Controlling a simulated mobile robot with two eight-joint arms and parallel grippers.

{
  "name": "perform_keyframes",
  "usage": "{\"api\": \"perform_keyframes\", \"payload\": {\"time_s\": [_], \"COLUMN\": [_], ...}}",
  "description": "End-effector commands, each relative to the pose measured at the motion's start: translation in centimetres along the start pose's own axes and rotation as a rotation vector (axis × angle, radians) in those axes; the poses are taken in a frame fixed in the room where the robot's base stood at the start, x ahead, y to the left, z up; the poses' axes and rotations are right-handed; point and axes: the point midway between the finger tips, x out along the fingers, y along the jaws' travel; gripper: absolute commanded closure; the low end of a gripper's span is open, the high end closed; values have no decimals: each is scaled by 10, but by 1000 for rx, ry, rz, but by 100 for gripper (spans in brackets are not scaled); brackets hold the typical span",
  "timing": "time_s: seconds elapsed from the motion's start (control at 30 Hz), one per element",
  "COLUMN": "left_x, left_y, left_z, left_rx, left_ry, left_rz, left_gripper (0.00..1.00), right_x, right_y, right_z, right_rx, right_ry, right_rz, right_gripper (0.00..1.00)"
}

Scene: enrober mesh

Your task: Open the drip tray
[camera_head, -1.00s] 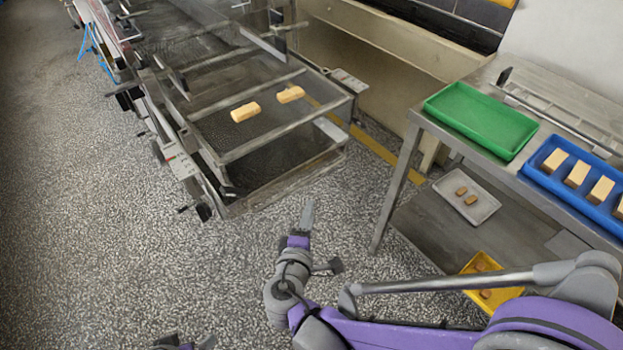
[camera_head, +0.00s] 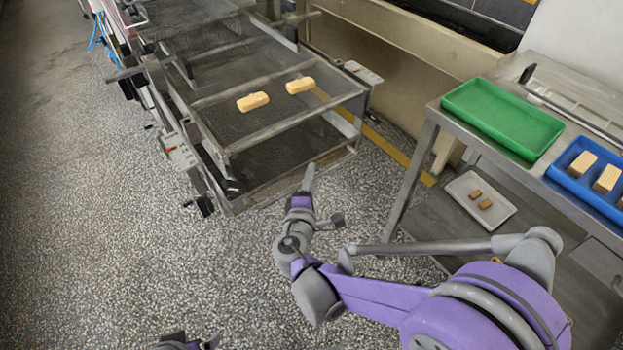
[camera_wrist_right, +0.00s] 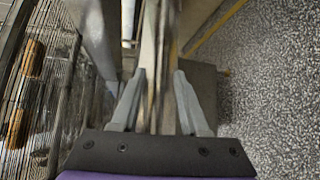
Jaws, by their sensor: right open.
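The drip tray (camera_head: 262,196) is the low, dark metal tray under the mesh belt of the enrober; its front rim faces me. My right gripper (camera_head: 308,178) is at this front rim, seen nearly edge-on in the head view. In the right wrist view the right gripper (camera_wrist_right: 160,76) is open, and a long metal edge runs between its two fingers. I cannot tell whether the fingers touch it. My left gripper (camera_head: 187,342) shows only in part at the bottom edge of the head view, and its jaws are unclear.
Two pale bars (camera_head: 252,101) lie on the mesh belt (camera_head: 225,122) above the tray. A steel table (camera_head: 436,112) at the right carries a green tray (camera_head: 503,118) and a blue tray (camera_head: 560,178) with bars. The speckled floor before the enrober is clear.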

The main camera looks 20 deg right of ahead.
Motion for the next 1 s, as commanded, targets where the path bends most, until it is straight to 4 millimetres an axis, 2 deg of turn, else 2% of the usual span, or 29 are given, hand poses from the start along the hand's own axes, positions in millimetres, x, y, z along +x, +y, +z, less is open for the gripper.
{"api": "perform_keyframes", "payload": {"time_s": [0.27, 0.5, 0.53, 1.0], "left_x": [0, 0, 0, 0], "left_y": [0, 0, 0, 0], "left_z": [0, 0, 0, 0], "left_rx": [0, 0, 0, 0], "left_ry": [0, 0, 0, 0], "left_rz": [0, 0, 0, 0], "left_gripper": [0, 0, 0, 0], "right_x": [2, 2, 1, 1], "right_y": [0, 0, 0, 0], "right_z": [0, 0, 0, 0], "right_rx": [0, 0, 0, 0], "right_ry": [0, 0, 0, 0], "right_rz": [0, 0, 0, 0], "right_gripper": [55, 97, 100, 100]}}
